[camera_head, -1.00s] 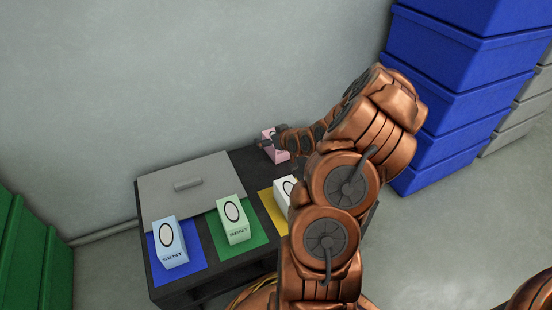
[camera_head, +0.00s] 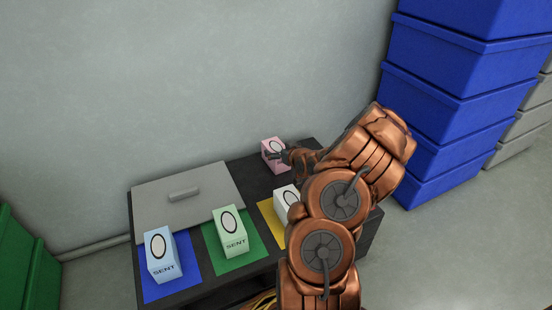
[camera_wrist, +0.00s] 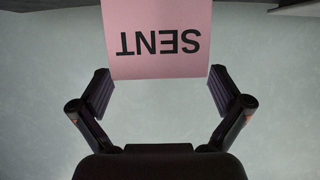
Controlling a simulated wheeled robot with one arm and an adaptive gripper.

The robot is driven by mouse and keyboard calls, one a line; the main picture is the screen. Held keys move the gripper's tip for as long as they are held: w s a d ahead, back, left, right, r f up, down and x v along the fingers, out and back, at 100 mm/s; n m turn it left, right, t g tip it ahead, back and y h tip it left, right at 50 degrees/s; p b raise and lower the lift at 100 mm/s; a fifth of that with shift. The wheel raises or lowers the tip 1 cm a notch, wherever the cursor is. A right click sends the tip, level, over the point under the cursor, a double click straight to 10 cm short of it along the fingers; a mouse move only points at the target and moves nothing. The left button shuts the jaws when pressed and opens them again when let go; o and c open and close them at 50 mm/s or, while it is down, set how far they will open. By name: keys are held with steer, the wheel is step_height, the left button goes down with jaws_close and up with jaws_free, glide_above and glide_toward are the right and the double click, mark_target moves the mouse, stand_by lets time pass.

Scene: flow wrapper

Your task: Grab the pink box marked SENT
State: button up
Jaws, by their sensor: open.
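The pink box (camera_head: 270,145) stands at the back of the dark table, near the wall. In the wrist view the pink box (camera_wrist: 158,50) fills the top middle, with the word SENT upside down on its face. My gripper (camera_head: 281,156) is at the box in the head view, partly covering its front. In the wrist view my gripper (camera_wrist: 160,90) is open, with one finger on each side of the box's near end. A gap shows between each finger and the box, so neither finger appears to touch it.
A light blue box (camera_head: 162,258), a light green box (camera_head: 229,235) and a white box (camera_head: 286,199) stand on coloured mats on the table. A grey panel with a handle (camera_head: 160,205) lies behind them. Blue crates (camera_head: 450,100) are stacked at the right.

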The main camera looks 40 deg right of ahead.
mark_target(277, 148)
steer(key=shift+b+x, duration=0.65)
steer(key=shift+x, duration=1.05)
steer(key=c, duration=1.3)
